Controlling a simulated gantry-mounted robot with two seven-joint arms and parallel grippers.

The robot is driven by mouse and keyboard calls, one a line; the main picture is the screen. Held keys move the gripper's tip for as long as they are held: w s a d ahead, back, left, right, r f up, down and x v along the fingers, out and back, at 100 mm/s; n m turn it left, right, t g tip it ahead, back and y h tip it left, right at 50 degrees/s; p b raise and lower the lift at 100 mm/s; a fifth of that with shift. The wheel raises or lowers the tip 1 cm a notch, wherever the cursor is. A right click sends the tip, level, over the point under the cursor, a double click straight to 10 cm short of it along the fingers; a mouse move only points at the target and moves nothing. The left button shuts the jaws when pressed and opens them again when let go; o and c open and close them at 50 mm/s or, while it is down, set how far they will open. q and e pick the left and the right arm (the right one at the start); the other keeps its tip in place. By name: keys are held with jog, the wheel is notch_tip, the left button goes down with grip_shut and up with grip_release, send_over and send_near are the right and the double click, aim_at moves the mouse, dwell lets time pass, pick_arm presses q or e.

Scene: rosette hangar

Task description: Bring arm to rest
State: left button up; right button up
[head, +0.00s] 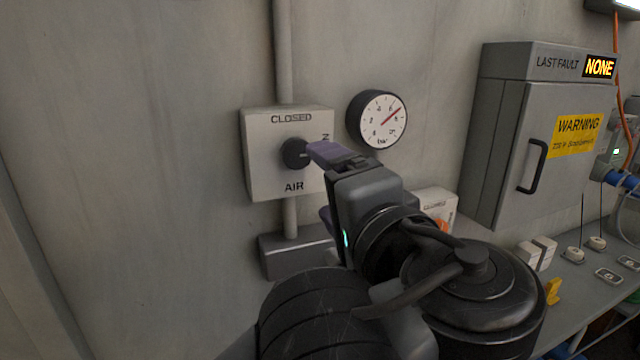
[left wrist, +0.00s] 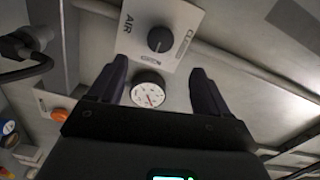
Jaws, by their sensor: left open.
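My left gripper (head: 325,184) is in front of the wall beside the AIR box (head: 262,170), to the right of its black knob (head: 294,153). Its dark fingers are apart, with nothing between them. In the left wrist view the open fingers (left wrist: 158,68) frame the gauge, and the knob (left wrist: 160,39) shows beyond the tips, apart from them. The box reads CLOSED at the top; the word at its right edge is partly hidden by the gripper. I cannot tell the knob's setting. My right gripper is not in view.
A round gauge (head: 379,120) on the wall has its red needle pointing up and right. A small box with an orange knob (head: 440,206) is partly behind my arm. A grey cabinet (head: 482,150) and a bench (head: 585,284) are to the right. The left wall is bare.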

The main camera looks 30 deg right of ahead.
pick_arm(q)
jog(key=shift+w, duration=0.1)
dwell(0.3)
jog(key=w+a+f+n+g+p, duration=0.1)
jog(key=w+a+f+n+g, duration=0.15)
jog(key=a+f, duration=0.45)
jog(key=w+a+f+n+g+h+p, duration=0.1)
jog(key=a+f+n+g+p, duration=0.15)
jog(key=f, duration=0.75)
jog(key=w+a+f+n+g+p, duration=0.1)
jog(key=w+a+f+n+g, duration=0.15)
jog(key=a+f, duration=0.45)
jog(key=s+a+f+n+g+p, duration=0.15)
jog(key=s+a+f, duration=0.25)
jog(key=f, duration=0.4)
jog(key=s+a+f+n+g, duration=0.2)
jog(key=s+a+f, duration=0.25)
jog(key=f, duration=0.45)
jog(key=s+a+f+n+g+y+p, duration=0.1)
jog(key=s+a+f+n+g+p, duration=0.1)
jog(key=s+a+f, duration=0.5)
jog(key=s+a+f+n+g+y+p, duration=0.1)
jog(key=s+a+f+n+g, duration=0.15)
jog(key=s+a, duration=0.75)
notch_tip(320, 180, up, 37)
jog(key=s+d+t+p, duration=0.1)
jog(key=d+p, duration=0.1)
jog(key=p, duration=3.5)
jog(key=shift+s+d+r, duration=0.15)
jog(key=shift+s, duration=0.1)
